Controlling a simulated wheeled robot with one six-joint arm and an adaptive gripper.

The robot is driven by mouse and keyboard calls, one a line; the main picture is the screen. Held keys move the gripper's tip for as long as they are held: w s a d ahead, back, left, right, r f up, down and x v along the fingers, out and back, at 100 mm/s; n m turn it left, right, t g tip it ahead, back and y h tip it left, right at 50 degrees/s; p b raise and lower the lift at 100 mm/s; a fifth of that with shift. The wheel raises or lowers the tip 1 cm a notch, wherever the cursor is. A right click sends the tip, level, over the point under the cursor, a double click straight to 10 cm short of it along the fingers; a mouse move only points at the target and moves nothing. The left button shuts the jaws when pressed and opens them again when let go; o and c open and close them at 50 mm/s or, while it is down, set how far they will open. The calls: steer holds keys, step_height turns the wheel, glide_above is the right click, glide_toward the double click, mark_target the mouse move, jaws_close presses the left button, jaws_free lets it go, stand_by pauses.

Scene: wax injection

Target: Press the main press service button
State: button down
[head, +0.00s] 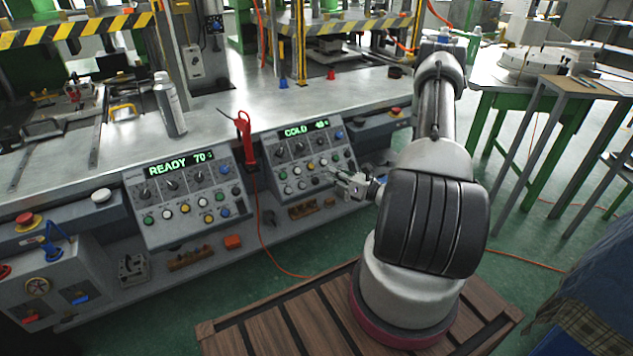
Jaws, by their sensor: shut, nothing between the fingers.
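Two sloped control panels stand at the front of the bench. The left panel (184,188) has a lit display reading READY 70, with several dark knobs and coloured buttons below it. The right panel (300,158) reads COLD 40-something and has a similar set of knobs and buttons. I cannot read the button labels, so I cannot tell which one is the service button. My gripper (336,174) is shut and empty, at the lower right of the right panel. Its tips are close to the panel's lower buttons and hide part of that corner; contact cannot be told.
A red-handled tool (245,138) with a cable hangs between the panels. A grey bottle (170,104) stands on the bench (215,125). Round side buttons (101,195) flank the panels. A wooden pallet (265,333) lies on the floor below my arm. Green-legged tables stand at right.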

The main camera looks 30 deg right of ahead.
mark_target(322, 177)
steer(key=w+f, duration=0.4)
steer(key=w, duration=0.1)
steer(key=shift+w+f, duration=0.25)
steer(key=shift+f, duration=0.05)
steer(key=shift+w+a+f, duration=0.1)
steer(key=shift+w, duration=0.05)
stand_by(1.2)
steer(key=shift+w+f, duration=0.15)
steer(key=shift+w, duration=0.05)
